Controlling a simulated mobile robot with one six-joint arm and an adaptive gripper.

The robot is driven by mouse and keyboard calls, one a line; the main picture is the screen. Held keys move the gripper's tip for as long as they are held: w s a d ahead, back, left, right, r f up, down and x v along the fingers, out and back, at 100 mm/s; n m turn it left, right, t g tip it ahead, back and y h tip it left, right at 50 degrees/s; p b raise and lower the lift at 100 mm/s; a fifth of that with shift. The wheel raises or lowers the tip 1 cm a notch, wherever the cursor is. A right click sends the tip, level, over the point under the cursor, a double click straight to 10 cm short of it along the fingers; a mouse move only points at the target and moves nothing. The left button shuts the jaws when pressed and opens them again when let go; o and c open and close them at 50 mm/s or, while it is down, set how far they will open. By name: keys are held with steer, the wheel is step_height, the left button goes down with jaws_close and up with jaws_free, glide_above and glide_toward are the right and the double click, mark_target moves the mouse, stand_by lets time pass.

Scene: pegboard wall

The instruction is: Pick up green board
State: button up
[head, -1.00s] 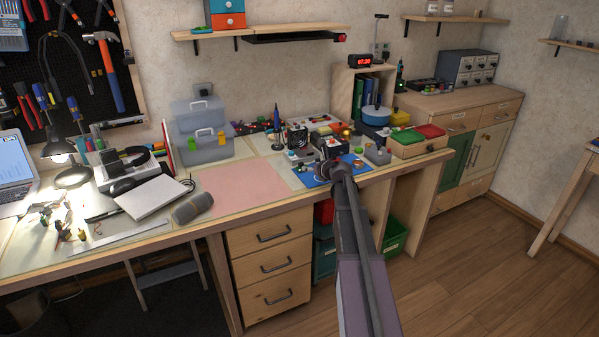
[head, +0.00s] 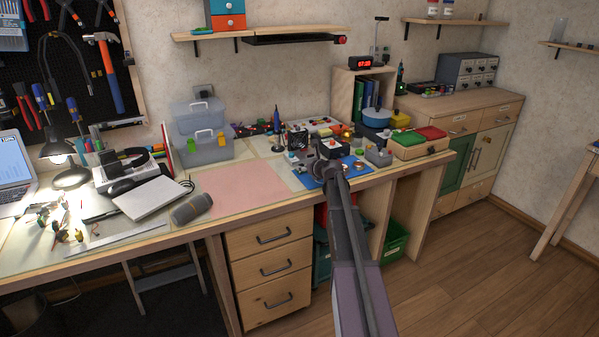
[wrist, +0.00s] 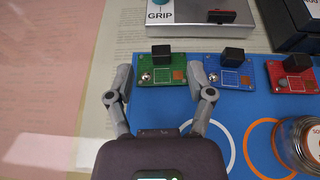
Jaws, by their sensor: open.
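The green board (wrist: 163,71) lies flat on the blue mat (wrist: 184,110) in the wrist view, with a black block standing on it. My gripper (wrist: 162,82) is open, with one finger on each side of the green board. I cannot tell whether the fingers touch it. A blue board (wrist: 230,72) lies just right of the right finger, and a red board (wrist: 293,75) lies farther right. In the head view my gripper (head: 320,168) is over the blue mat (head: 354,165) on the workbench, and my arm hides the boards there.
A grey box marked GRIP (wrist: 200,12) stands just behind the boards. A clear round jar (wrist: 300,142) stands at the right on the mat. The pink mat (head: 240,188) to the left is bare. A blue pot (head: 376,117) stands farther right.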

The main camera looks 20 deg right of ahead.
mark_target(302, 165)
steer(key=shift+b+x, duration=0.5)
steer(key=shift+x, duration=1.25)
steer(key=shift+c, duration=0.2)
jaws_close()
